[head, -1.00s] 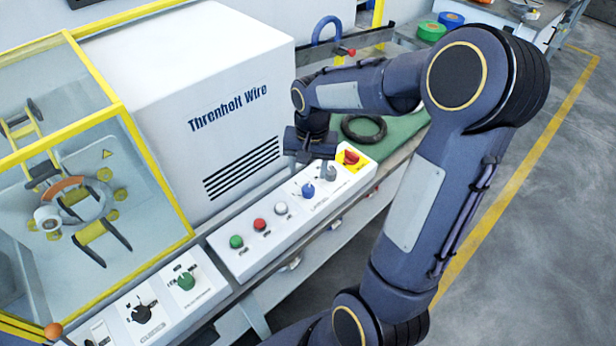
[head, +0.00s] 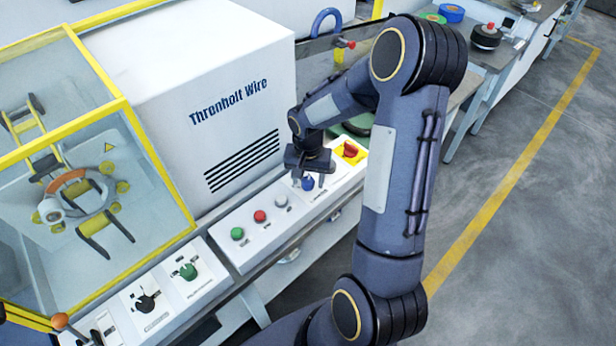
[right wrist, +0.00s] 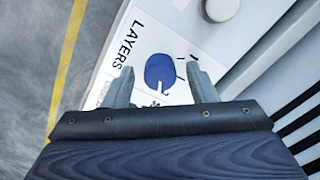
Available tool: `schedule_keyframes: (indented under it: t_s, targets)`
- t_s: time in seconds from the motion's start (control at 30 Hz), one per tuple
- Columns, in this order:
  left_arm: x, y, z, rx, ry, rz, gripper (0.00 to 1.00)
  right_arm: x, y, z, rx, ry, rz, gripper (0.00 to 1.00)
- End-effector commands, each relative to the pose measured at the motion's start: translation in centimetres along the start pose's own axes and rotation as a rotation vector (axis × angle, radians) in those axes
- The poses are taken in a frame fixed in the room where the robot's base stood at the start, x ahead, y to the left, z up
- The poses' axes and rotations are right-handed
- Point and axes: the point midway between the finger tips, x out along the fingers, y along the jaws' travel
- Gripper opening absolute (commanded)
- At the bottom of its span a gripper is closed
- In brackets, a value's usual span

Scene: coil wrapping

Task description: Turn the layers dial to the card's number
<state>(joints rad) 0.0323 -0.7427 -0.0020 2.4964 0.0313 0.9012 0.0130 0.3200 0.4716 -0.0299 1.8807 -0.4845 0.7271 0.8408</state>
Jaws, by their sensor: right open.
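The layers dial (head: 308,184) is a blue knob on the white control panel. In the right wrist view the blue dial (right wrist: 160,72) has a white pointer mark and sits beside the printed word LAYERS. My right gripper (head: 309,176) is open and points down at the dial. In the right wrist view its two fingers (right wrist: 158,84) stand on either side of the dial, with gaps visible; I cannot tell whether they reach its height. The tick numbers are partly hidden by the gripper. I cannot make out a card with a number. My left gripper is not in view.
Green (head: 237,233), red (head: 259,216) and white (head: 281,201) buttons line the panel. A red switch on a yellow plate (head: 350,151) is at its far end. The white machine housing (head: 200,90) rises behind.

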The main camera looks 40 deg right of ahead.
Motion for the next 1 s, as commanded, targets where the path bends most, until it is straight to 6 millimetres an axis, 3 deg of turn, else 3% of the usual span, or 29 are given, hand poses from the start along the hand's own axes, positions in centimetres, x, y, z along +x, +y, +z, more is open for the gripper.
schedule_keyframes:
  t_s: [0.07,0.4,0.77,1.0]
  targets:
    - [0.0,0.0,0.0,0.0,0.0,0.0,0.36,-0.02,0.0,0.0,0.0,0.0,0.0,0.52]
    - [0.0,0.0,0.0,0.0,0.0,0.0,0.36,-0.05,0.0,0.0,0.0,0.0,0.0,0.09]
    - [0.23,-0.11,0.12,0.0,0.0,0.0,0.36,-0.02,-0.02,-0.01,-0.054,0.001,0.0,0.07]
    - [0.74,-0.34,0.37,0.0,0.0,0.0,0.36,0.0,-0.05,-0.04,-0.209,0.003,-0.001,0.07]
